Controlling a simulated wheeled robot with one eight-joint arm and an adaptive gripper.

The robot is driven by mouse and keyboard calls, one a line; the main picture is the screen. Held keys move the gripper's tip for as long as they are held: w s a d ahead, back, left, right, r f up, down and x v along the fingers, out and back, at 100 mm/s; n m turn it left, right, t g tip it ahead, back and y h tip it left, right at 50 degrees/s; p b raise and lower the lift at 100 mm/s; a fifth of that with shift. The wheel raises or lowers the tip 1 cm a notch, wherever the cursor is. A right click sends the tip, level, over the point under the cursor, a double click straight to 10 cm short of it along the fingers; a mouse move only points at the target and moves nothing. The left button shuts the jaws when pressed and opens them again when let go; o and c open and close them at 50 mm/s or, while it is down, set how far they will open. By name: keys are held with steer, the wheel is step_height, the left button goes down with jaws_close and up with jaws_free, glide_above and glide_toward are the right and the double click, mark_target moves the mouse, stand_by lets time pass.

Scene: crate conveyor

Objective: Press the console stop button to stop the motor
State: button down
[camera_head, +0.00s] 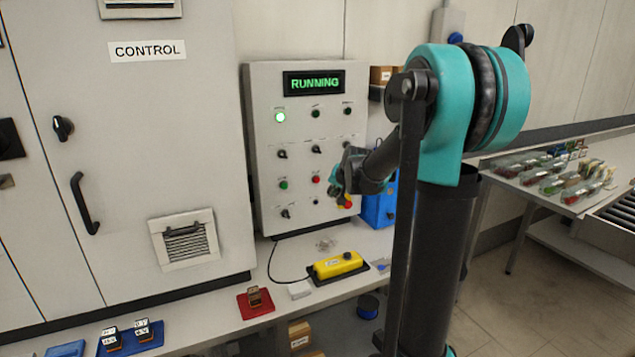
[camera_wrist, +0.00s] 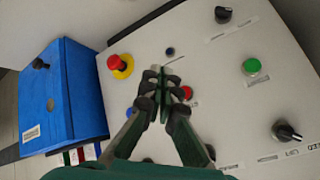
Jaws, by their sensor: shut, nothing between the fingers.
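The console (camera_head: 262,150) is a grey upright panel with a display (camera_head: 314,83) that reads RUNNING in green. A flat red button (camera_head: 316,179) sits to the right of a green button (camera_head: 283,185). In the wrist view the red button (camera_wrist: 188,92) is partly hidden by my fingers, and the green button (camera_wrist: 251,66) is clear. A red mushroom button on a yellow ring (camera_wrist: 121,66) stands apart from my fingers. My gripper (camera_head: 338,180) is shut and empty, in front of the console; it also shows in the wrist view (camera_wrist: 165,72). I cannot tell whether it touches the panel.
Black knobs (camera_wrist: 287,132) stick out of the panel. A blue box (camera_head: 378,209) stands beside the console. A yellow pendant (camera_head: 338,265) and a red mat (camera_head: 256,305) lie on the bench below. A grey cabinet (camera_head: 125,150) stands to the left.

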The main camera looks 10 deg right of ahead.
mark_target(317, 180)
steer(key=w+a, duration=0.2)
steer(key=w, duration=0.6)
steer(key=shift+w+a, duration=0.15)
steer(key=shift+a, duration=0.2)
stand_by(1.4)
steer(key=shift+w+a, duration=0.15)
steer(key=shift+w, duration=0.25)
steer(key=shift+w+a, duration=0.15)
steer(key=shift+w, duration=0.3)
stand_by(0.7)
steer(key=shift+s, duration=0.15)
steer(key=shift+s+d, duration=0.3)
steer(key=shift+s, duration=0.4)
steer(key=shift+s, duration=0.15)
